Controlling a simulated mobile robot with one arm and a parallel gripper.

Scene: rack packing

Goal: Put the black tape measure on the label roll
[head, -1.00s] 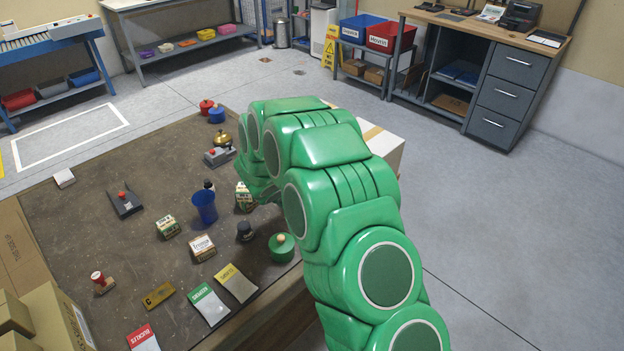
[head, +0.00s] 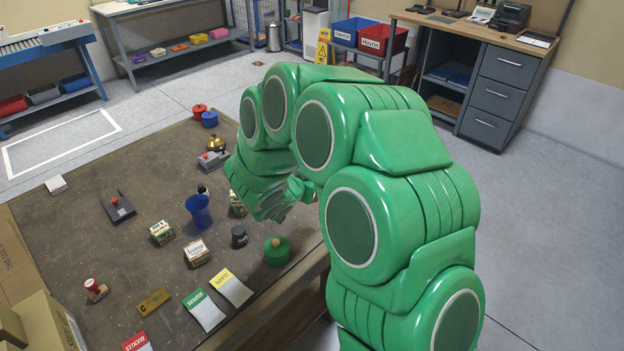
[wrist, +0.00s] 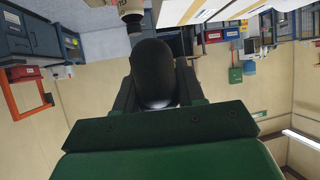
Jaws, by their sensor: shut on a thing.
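In the wrist view my gripper (wrist: 157,84) is shut on a dark, rounded thing, which I take to be the black tape measure (wrist: 153,68). It sits between the two dark fingers, and its far side is hidden. In the head view my green arm hides the fingers and what they hold. I cannot make out the label roll for certain in either view. A beige, rounded thing (wrist: 131,7) is cut off by the top edge of the wrist view, and I cannot tell what it is.
The brown table (head: 95,250) bears a blue cup (head: 199,211), a small black round thing (head: 239,236), a green lidded pot (head: 277,251), small boxes and coloured cards. A red-knobbed stamp (head: 95,289) stands at the left front. Open floor lies right of my arm.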

